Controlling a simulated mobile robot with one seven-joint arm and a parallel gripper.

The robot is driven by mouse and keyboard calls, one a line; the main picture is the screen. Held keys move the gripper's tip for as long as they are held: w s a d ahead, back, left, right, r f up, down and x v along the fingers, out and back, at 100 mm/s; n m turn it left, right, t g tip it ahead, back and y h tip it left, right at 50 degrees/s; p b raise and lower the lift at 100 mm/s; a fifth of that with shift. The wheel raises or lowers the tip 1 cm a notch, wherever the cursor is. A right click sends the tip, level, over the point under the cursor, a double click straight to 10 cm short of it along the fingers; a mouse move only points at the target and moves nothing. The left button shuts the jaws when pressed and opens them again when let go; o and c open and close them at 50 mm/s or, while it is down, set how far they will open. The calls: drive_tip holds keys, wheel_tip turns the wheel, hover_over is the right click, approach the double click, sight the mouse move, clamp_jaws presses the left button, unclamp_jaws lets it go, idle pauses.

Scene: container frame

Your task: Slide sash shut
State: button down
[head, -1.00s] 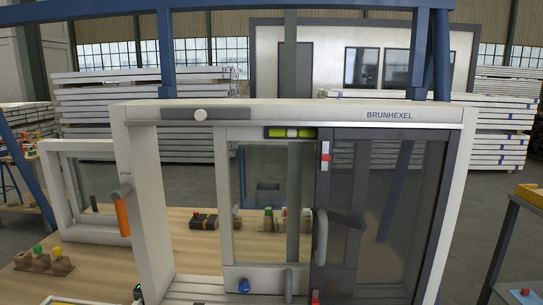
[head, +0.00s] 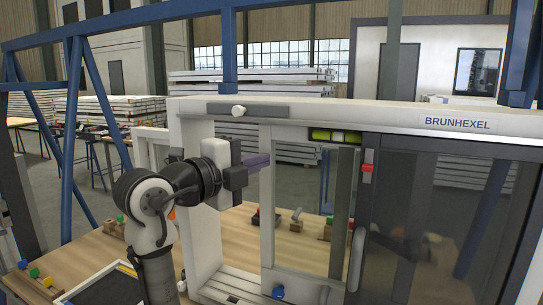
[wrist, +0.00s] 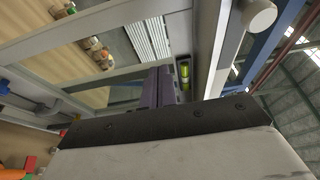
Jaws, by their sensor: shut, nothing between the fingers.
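The frame marked BRUNHEXEL (head: 197,235) stands on the wooden bench. Its light grey sash (head: 267,215) is partly open, with a gap between its left stile and the frame's left post. A dark panel (head: 440,215) fills the right side. My gripper (head: 262,161) is shut and empty, its purple fingers in front of the upper part of the sash's left stile in the head view. I cannot tell whether they touch it. In the wrist view the closed gripper fingers (wrist: 164,84) point toward the frame.
A green-yellow level vial (head: 335,136) sits under the top rail, also visible in the wrist view (wrist: 184,70). A red latch (head: 368,168) and grey handle (head: 356,258) are on the dark panel's edge. A blue knob (head: 278,292) is at the sash's bottom. Small blocks lie on the bench (head: 98,248).

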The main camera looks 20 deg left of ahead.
sight(280, 148)
drive_tip(key=p+x, duration=0.1)
drive_tip(key=x, duration=0.3)
drive_tip(key=p+x, duration=0.2)
drive_tip(key=x, duration=0.2)
drive_tip(key=shift+w+d+r, duration=0.2)
drive_tip(key=shift+w, duration=0.15)
drive_tip(key=a+p, duration=0.1)
drive_tip(key=a, duration=0.2)
drive_tip(key=shift+a+f+p, duration=0.1)
drive_tip(key=shift+a+p, duration=0.15)
drive_tip(key=shift+p, duration=0.1)
drive_tip(key=shift+a+f, duration=0.1)
drive_tip(key=shift+a, duration=0.2)
